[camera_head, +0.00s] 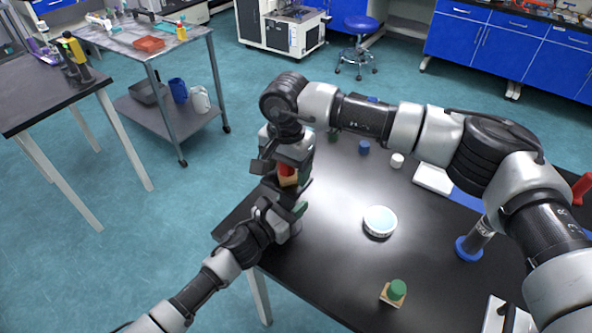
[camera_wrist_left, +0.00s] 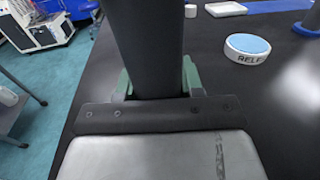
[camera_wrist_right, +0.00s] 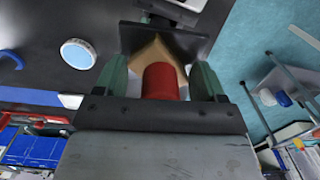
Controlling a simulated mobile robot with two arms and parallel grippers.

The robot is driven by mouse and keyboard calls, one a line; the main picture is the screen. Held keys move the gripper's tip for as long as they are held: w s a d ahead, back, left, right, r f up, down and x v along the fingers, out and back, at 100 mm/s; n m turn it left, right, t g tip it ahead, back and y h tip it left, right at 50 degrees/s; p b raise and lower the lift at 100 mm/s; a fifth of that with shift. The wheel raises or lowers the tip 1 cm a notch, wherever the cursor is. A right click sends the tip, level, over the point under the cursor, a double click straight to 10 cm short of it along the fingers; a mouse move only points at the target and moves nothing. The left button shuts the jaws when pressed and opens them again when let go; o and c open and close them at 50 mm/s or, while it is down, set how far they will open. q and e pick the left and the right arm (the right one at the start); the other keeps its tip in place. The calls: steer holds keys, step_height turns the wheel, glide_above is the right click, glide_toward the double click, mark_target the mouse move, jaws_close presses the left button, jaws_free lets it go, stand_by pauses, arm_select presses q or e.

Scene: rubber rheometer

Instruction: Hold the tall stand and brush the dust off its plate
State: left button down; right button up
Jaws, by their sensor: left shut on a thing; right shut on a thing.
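The tall stand shows in the left wrist view as a thick dark upright column (camera_wrist_left: 146,45). My left gripper (camera_head: 290,207) is shut on the column, with green finger pads on both sides of it. The stand's dark square plate (camera_wrist_right: 196,46) shows in the right wrist view. My right gripper (camera_head: 288,160) is shut on the red handle (camera_wrist_right: 160,80) of a brush, just above my left gripper in the head view. The brush's tan part (camera_wrist_right: 154,50) overlaps the plate in view; whether it touches, I cannot tell. The stand's base and any dust are hidden from me.
On the black table (camera_head: 330,260) stand a round white dish with a pale blue top (camera_head: 380,221), a green knob on a wooden block (camera_head: 394,292) and a blue-based cylinder (camera_head: 474,243). A white slab (camera_head: 432,178) lies farther back. The table's left edge is close to the stand.

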steer(key=w+a, duration=0.2)
steer(key=a, duration=0.1)
steer(key=shift+w+a, duration=0.15)
step_height(320, 180, up, 8)
stand_by(0.6)
stand_by(0.3)
arm_select(q)
steer(key=c, duration=0.6)
jaws_free()
steer(key=v, duration=1.2)
